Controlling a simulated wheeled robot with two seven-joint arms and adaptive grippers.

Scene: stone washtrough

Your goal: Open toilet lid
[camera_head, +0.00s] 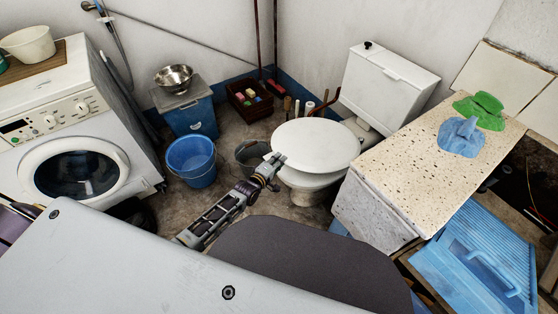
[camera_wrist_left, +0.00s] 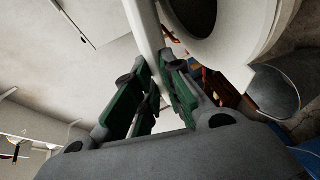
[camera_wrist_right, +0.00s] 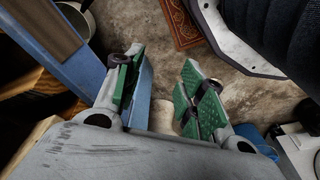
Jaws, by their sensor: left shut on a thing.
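The white oval toilet lid (camera_head: 318,143) is part-way raised in the head view, with a gap between it and the pale seat and bowl (camera_head: 308,182) below. My left gripper (camera_head: 276,159) is at the lid's left edge. In the left wrist view, the left gripper (camera_wrist_left: 154,82) is shut on the lid's thin edge (camera_wrist_left: 146,32). The toilet seat (camera_wrist_left: 238,42) and its dark opening show beside the lid. My right gripper (camera_wrist_right: 160,88) is open and empty above the floor in the right wrist view; it is not visible in the head view.
A white cistern (camera_head: 388,85) stands behind the toilet. A speckled counter (camera_head: 415,150) with green and blue cloths is close on the right. A blue bucket (camera_head: 191,162), a grey bucket (camera_head: 252,153) and a washing machine (camera_head: 75,130) stand left. Some floor is bare between them.

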